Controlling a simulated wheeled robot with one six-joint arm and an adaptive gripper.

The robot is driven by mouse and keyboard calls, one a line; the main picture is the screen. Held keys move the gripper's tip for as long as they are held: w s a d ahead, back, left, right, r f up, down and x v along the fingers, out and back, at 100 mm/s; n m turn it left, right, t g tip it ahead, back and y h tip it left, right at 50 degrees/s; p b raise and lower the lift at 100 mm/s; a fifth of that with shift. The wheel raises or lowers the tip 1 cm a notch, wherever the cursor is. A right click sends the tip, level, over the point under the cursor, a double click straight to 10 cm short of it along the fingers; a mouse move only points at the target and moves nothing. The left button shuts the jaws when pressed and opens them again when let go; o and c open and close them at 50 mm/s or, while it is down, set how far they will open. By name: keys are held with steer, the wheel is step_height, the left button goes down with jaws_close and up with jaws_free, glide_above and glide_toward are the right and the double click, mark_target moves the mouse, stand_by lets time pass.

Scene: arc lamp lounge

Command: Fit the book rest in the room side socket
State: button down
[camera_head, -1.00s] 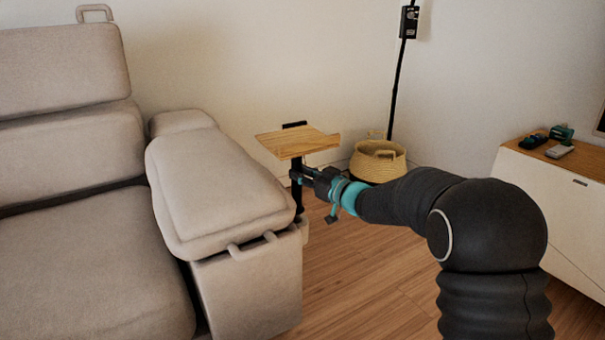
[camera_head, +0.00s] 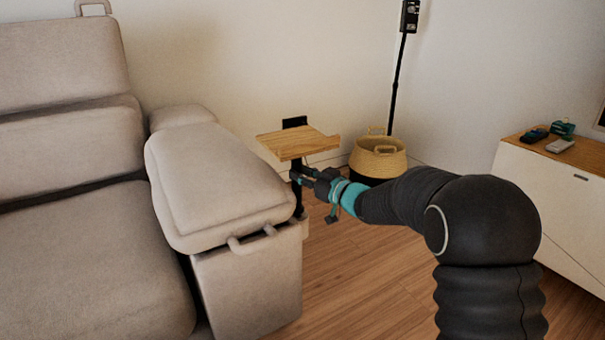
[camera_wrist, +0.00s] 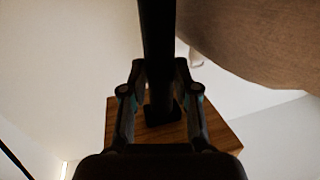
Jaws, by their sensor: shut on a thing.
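The book rest (camera_head: 298,142) has a wooden board with a front lip, a dark upright plate behind it and a black post below. My gripper (camera_head: 297,178) is shut on the black post, under the board. In the wrist view, my gripper (camera_wrist: 160,95) has a finger on each side of the post (camera_wrist: 157,45), and the board (camera_wrist: 222,132) shows behind. The post stands about upright beside the far front corner of the sofa arm (camera_head: 215,180). A loop-like socket (camera_head: 250,240) shows on the arm's front edge. The post's lower end is near the corner (camera_head: 304,224); I cannot tell whether it is seated.
A woven basket (camera_head: 378,160) stands by the wall, near the black lamp pole (camera_head: 396,95). A white cabinet (camera_head: 545,190) with small items on its wooden top is at the right. Wood floor (camera_head: 350,270) lies open between sofa and cabinet.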

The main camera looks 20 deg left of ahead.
steer(key=shift+f, duration=0.8)
steer(key=c, duration=0.8)
jaws_free()
steer(key=shift+f, duration=0.1)
